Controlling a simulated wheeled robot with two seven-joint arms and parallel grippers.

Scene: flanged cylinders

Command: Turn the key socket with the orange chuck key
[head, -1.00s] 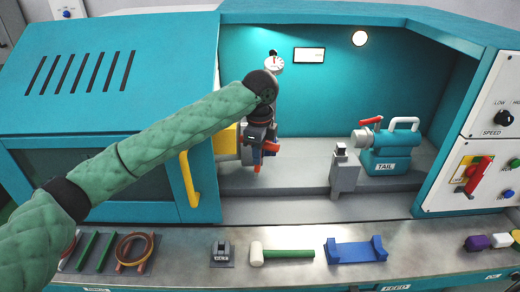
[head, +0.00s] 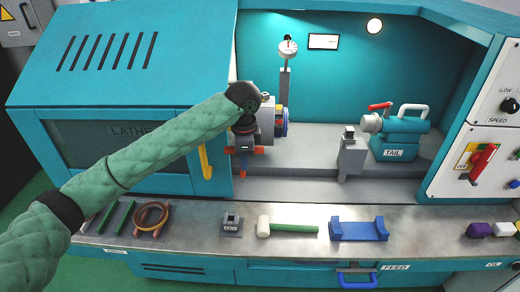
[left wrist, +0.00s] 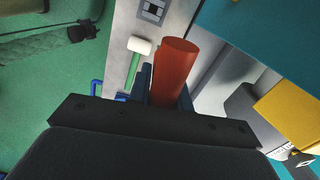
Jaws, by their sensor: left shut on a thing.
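My left gripper (head: 244,148) points down in front of the chuck and is shut on the orange chuck key (head: 259,150). Orange ends of the key show on both sides of the fingers in the head view. In the left wrist view the key's thick orange-red bar (left wrist: 174,75) sticks out past the gripper. The grey chuck (head: 267,118), with blue, yellow and red parts on its right face, is partly hidden behind my wrist. I cannot make out the key socket or whether the key touches the chuck. My right gripper is not in view.
A yellow door handle (head: 206,162) is close left of the gripper. The tool post (head: 351,158) and tailstock (head: 400,138) stand to the right. A mallet (head: 288,229), blue cradle (head: 358,230) and rings (head: 152,217) lie on the front tray.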

